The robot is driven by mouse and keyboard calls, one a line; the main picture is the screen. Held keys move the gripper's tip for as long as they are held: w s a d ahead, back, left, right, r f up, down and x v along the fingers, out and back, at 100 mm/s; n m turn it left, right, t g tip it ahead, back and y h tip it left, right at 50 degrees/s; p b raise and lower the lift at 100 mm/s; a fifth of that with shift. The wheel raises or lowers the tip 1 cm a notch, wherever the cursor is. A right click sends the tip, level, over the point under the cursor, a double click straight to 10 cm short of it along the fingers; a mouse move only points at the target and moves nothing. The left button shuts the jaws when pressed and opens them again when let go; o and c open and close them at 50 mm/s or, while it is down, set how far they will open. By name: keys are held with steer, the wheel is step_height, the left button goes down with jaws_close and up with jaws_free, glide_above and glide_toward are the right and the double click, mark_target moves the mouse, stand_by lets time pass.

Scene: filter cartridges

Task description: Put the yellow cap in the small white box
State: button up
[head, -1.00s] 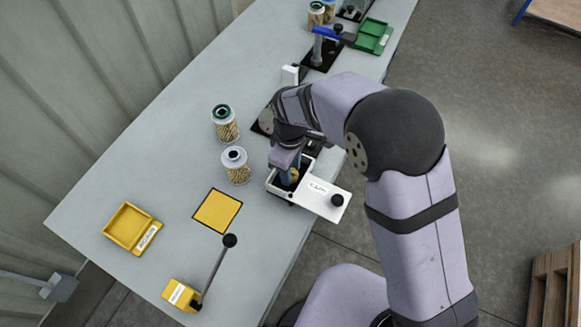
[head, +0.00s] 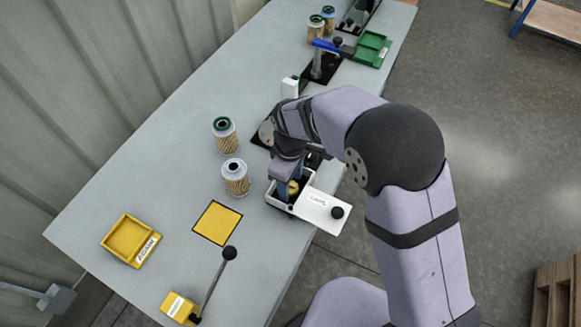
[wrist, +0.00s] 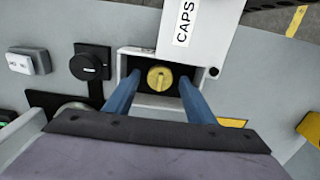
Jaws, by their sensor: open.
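The yellow cap (wrist: 159,78) is round with a raised bar across its top. It lies inside the small white box (wrist: 150,100), over its dark floor; in the head view a bit of the cap (head: 293,188) shows between my fingers. The box's white lid (head: 318,205), labelled CAPS with a black knob, is swung aside, so the box is open. My gripper (wrist: 159,73) is open, its blue fingers reaching to the box on either side of the cap, with gaps to it visible in the wrist view. The fingers hide part of the box in the head view.
Two filter cartridges, white-topped (head: 235,178) and green-topped (head: 225,135), stand left of the box. A yellow mat (head: 217,222), yellow tray (head: 131,240) and lever on a yellow base (head: 180,307) are nearer. A green tray (head: 371,48) is farther back.

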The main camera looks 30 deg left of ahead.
mark_target(291, 184)
step_height(291, 184, up, 12)
steer(key=b, duration=0.1)
steer(key=shift+f+b, duration=0.15)
steer(key=shift+b, duration=0.25)
steer(key=w+d+f+m, duration=0.15)
steer(key=d+m, duration=0.25)
steer(key=d, duration=0.6)
steer(key=w+d+m, duration=0.2)
steer(key=d+m, duration=0.2)
steer(key=d, duration=0.5)
steer(key=s+d+f+m, duration=0.2)
steer(key=s+d+m, duration=0.2)
steer(key=d, duration=0.4)
steer(key=s+d+f+m, duration=0.2)
steer(key=s+d+m, duration=0.3)
steer(key=d, duration=0.3)
steer(key=shift+s+f+m, duration=0.15)
steer(key=shift+f+m, duration=0.15)
steer(key=shift+m, duration=0.2)
